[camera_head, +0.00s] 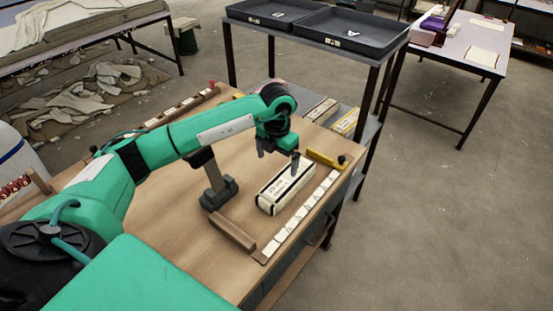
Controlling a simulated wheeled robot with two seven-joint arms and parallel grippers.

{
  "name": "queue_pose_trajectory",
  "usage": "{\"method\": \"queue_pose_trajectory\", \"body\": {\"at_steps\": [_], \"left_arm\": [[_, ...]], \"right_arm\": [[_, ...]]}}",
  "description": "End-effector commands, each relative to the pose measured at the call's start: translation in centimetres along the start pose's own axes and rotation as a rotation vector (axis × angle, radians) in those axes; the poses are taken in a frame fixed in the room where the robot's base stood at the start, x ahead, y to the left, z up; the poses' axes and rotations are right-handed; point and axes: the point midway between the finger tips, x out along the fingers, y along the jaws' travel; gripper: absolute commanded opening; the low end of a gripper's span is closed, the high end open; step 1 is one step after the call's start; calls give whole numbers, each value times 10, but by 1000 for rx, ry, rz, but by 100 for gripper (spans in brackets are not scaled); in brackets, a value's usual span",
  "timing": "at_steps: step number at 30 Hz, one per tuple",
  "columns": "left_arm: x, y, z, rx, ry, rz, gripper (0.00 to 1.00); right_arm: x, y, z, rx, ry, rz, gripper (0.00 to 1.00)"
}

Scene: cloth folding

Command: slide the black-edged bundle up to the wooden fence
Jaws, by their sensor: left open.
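The black-edged bundle (280,192) is a white, box-like pack with dark lines along its edges. It lies on the wooden table near the right side. A brown wooden bar (233,232), which looks like the wooden fence, lies on the table nearer the camera, with bare table between it and the bundle. My left gripper (279,157) is open, fingers pointing down, over the far end of the bundle. One finger shows in front of the bundle's far end; I cannot tell whether it touches. My right gripper is not in view.
A dark stand with a post (219,192) is just left of the bundle. A strip of white tiles (302,216) runs along the table's right edge. A yellow bar (325,160) lies beyond the bundle. Black trays (350,32) stand on a rack behind.

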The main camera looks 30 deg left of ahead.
Motion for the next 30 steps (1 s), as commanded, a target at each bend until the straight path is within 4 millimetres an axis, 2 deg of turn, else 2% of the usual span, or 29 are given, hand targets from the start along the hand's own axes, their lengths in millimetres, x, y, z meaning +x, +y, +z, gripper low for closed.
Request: {"method": "queue_pose_trajectory", "body": {"at_steps": [7,11,17,24,30], "left_arm": [[2,0,0,1,1,-1,98],[14,-1,0,1,3,-2,98],[49,-1,-1,-1,5,-3,98],[96,-1,-1,0,4,-3,98],[124,-1,0,0,2,-2,98]], "right_arm": [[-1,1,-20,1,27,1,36],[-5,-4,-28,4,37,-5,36],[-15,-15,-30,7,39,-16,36],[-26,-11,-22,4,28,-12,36],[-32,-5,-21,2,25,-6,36]]}}
